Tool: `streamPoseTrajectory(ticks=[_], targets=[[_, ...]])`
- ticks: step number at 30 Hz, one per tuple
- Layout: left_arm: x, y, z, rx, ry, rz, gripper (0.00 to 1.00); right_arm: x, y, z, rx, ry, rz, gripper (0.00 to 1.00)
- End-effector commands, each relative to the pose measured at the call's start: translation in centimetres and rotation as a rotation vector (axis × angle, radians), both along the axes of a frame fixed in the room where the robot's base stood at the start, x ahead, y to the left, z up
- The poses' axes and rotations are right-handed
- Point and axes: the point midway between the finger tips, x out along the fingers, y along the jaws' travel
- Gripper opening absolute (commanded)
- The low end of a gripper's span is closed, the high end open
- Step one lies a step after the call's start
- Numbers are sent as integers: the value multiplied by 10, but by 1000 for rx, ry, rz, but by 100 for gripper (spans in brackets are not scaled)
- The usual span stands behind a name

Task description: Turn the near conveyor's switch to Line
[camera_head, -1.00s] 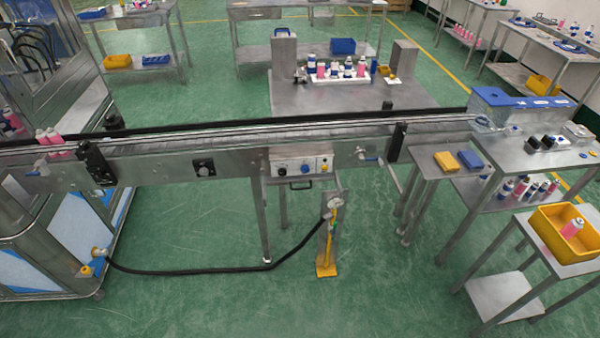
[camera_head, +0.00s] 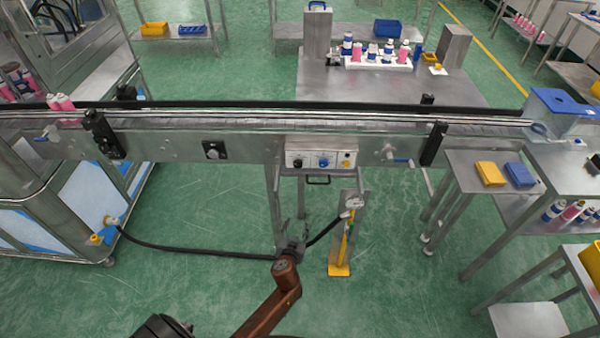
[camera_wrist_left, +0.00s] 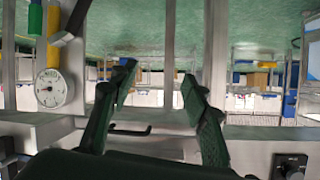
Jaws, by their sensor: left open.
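The near conveyor (camera_head: 250,146) runs across the head view. Its front carries a control box (camera_head: 321,160) with a black knob (camera_head: 298,163), a blue knob (camera_head: 323,163) and a yellow button (camera_head: 346,163). A separate black plate with a round knob (camera_head: 212,150) is further left; a black knob (camera_wrist_left: 292,172) also shows at the lower right of the left wrist view. Labels are too small to read. My right gripper is out of view.
A gauge (camera_head: 355,202) on a stand with a yellow foot (camera_head: 339,270) is right of my left gripper. Conveyor legs (camera_head: 275,205) are close by. A side table (camera_head: 465,180) stands at right.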

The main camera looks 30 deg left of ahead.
Motion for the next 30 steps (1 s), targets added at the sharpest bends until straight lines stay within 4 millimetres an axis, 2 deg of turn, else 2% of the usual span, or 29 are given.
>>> streamPoseTrajectory(ticks=[1, 3, 6, 9, 13, 21, 30], targets=[[16, 2, 46, 7, -100, 30, 43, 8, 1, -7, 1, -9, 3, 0], [26, 5, 102, 12, -220, 71, 43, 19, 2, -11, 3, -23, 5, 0], [29, 9, 164, 14, -351, 115, 43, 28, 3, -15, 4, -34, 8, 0], [28, 12, 199, 15, -430, 141, 43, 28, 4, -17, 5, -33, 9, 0], [33, 16, 215, 14, -466, 151, 43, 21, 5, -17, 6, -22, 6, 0], [68, 37, 215, 16, -464, 150, 43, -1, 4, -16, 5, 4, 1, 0], [92, 52, 214, 15, -462, 150, 43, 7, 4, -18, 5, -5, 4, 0]])
